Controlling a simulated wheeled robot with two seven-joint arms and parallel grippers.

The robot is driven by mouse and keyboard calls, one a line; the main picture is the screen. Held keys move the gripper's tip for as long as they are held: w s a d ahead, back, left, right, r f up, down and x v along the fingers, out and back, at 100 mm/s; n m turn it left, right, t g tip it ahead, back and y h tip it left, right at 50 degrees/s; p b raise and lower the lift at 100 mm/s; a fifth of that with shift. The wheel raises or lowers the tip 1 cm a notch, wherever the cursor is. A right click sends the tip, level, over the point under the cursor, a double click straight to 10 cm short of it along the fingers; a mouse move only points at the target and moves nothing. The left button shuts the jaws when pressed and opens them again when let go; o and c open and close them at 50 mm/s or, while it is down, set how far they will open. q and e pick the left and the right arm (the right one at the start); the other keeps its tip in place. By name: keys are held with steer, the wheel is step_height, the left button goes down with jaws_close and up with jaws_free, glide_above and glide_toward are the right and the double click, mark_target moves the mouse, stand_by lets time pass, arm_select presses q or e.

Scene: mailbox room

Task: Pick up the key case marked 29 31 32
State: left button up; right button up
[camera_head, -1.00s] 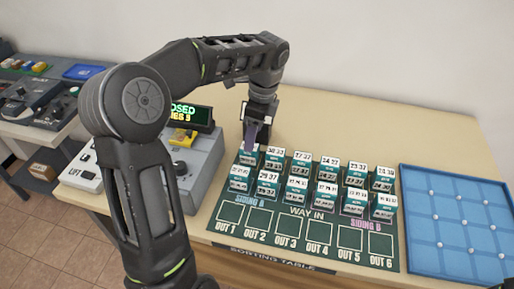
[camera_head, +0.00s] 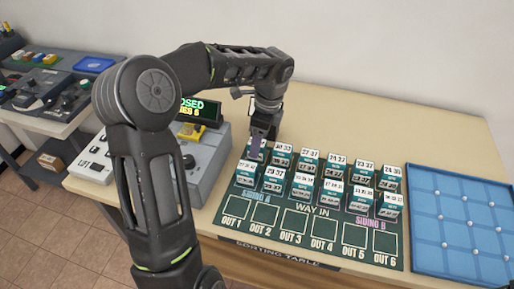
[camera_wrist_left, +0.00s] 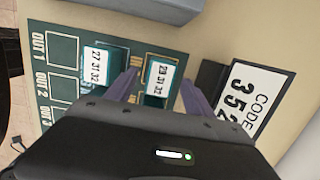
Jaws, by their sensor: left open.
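The key case whose label appears to read 29 31 32 (camera_wrist_left: 158,78) stands between the two fingers of my left gripper (camera_wrist_left: 160,90) in the left wrist view. Its small print is hard to read, and I cannot tell whether the fingers touch it. In the head view my left gripper (camera_head: 259,146) points down at the back left end of the rows of cases, partly covering the case there. A neighbouring case, labelled about 27 31 32 (camera_wrist_left: 98,66), stands beside it toward the OUT squares. My left gripper is open. My right gripper is not in view.
Several teal cases with white labels stand in two rows on the green sorting mat (camera_head: 305,250). A blue tray (camera_head: 463,222) lies at the right. A control box with a lit display (camera_head: 198,109) stands at the left. A CODE sign (camera_wrist_left: 250,98) stands close behind the gripper.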

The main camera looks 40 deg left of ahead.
arm_select(q)
steer(key=f, duration=0.3)
steer(key=shift+s+a+f, duration=0.1)
steer(key=shift+a+f, duration=0.15)
steer(key=shift+c, duration=0.4)
jaws_close()
stand_by(0.4)
